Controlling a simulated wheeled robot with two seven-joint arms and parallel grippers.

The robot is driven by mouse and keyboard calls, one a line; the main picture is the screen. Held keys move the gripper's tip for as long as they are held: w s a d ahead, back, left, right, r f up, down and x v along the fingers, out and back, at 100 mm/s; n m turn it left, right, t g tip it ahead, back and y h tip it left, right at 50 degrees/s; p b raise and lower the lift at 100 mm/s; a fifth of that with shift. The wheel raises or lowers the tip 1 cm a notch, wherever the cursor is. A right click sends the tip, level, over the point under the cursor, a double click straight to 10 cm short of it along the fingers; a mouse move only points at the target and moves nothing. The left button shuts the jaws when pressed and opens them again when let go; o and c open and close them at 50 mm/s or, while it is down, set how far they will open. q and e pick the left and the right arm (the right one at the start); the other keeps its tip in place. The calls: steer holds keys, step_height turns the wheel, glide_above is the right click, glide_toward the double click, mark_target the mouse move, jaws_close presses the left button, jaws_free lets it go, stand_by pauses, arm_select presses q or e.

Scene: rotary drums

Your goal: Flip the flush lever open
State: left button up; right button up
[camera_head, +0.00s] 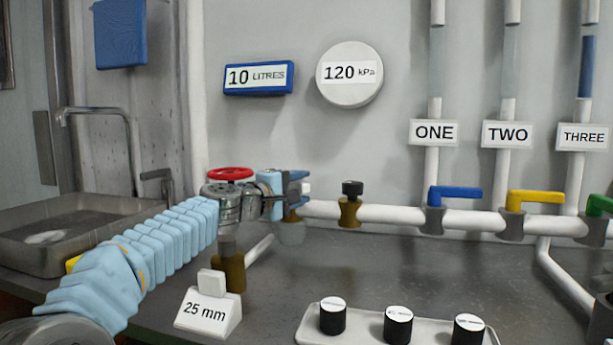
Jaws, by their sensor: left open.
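No lever is labelled flush. A blue lever (457,192) lies sideways on the pipe under the sign ONE, a yellow lever (538,196) under TWO, and a green lever (600,203) under THREE. My left wrist and gripper hide part of the pipe's left end. My right gripper is out of view.
A red handwheel (230,173) shows just behind my left wrist. A brass valve with a black knob (352,187) stands on the pipe. A sink (60,240) is at left.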

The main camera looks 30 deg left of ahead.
arm_select(q)
steer(key=shift+w+d+p, duration=0.2)
steer(key=shift+w+p, duration=0.2)
steer(key=shift+w, duration=0.95)
jaws_close()
